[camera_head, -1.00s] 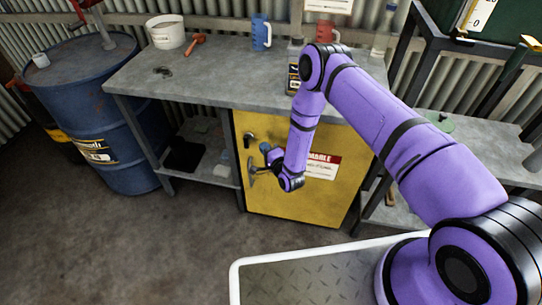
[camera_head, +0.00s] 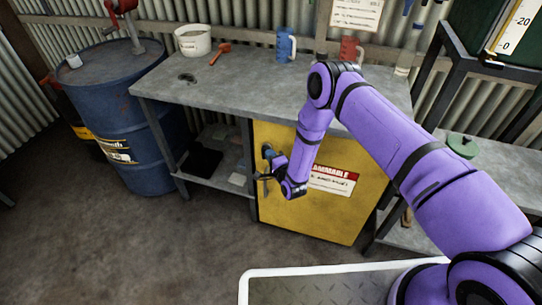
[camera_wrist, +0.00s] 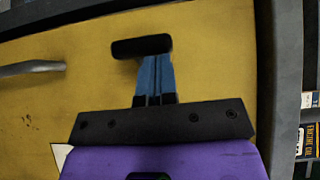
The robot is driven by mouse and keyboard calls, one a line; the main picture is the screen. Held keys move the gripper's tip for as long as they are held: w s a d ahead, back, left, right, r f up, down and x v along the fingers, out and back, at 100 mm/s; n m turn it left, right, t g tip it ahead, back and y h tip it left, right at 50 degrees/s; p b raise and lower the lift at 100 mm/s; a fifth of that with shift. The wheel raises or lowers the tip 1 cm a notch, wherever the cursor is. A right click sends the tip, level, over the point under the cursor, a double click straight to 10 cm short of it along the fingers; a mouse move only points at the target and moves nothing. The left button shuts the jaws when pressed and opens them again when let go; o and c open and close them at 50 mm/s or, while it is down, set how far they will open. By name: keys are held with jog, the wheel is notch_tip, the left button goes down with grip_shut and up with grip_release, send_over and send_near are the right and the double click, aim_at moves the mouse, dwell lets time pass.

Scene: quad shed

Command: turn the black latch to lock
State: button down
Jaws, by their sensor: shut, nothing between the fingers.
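The yellow cabinet (camera_head: 340,212) stands under the workbench with its door closed. In the wrist view the black latch (camera_wrist: 141,46) is a short dark bar on the yellow door (camera_wrist: 215,50), lying nearly level in that picture. My gripper (camera_wrist: 154,62) is shut and empty. Its blue fingertips are at the lower edge of the latch, right of the bar's middle; I cannot tell whether they touch. In the head view my gripper (camera_head: 269,153) is at the upper left of the door and hides most of the latch.
A grey door handle (camera_wrist: 32,67) sticks out left of the latch in the wrist view. The workbench top (camera_head: 240,85) overhangs the cabinet. A blue drum (camera_head: 125,125) stands to the left. The floor before the cabinet is clear.

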aim_at(262, 149)
jog(key=shift+a+r+n+g, duration=0.1)
jog(key=shift+r+n+g, duration=0.15)
jog(key=shift+n+g, duration=0.15)
jog(key=n+g+h, duration=0.1)
jog(key=a+r+n+g+h, duration=0.1)
jog(key=h, duration=0.1)
jog(key=a+n+g+h, duration=0.1)
jog(key=n, duration=0.1)
jog(key=shift+w+r+g, duration=0.3)
jog(key=shift+w+g, duration=0.1)
jog(key=shift+w+a+r+n+g+h, duration=0.1)
jog(key=shift+a+n+g+h, duration=0.2)
jog(key=shift+h, duration=0.3)
jog(key=shift+w+a+n+g+h, duration=0.1)
jog(key=shift+a+n+g+h, duration=0.15)
jog(key=shift+n+h, duration=0.25)
jog(key=h, duration=0.1)
jog(key=a+n+g+h, duration=0.1)
jog(key=shift+w+f+h, duration=0.2)
jog(key=shift+h, duration=0.1)
jog(key=shift+a+f, duration=0.15)
jog(key=shift+a, duration=0.25)
jog(key=shift+w, duration=0.1)
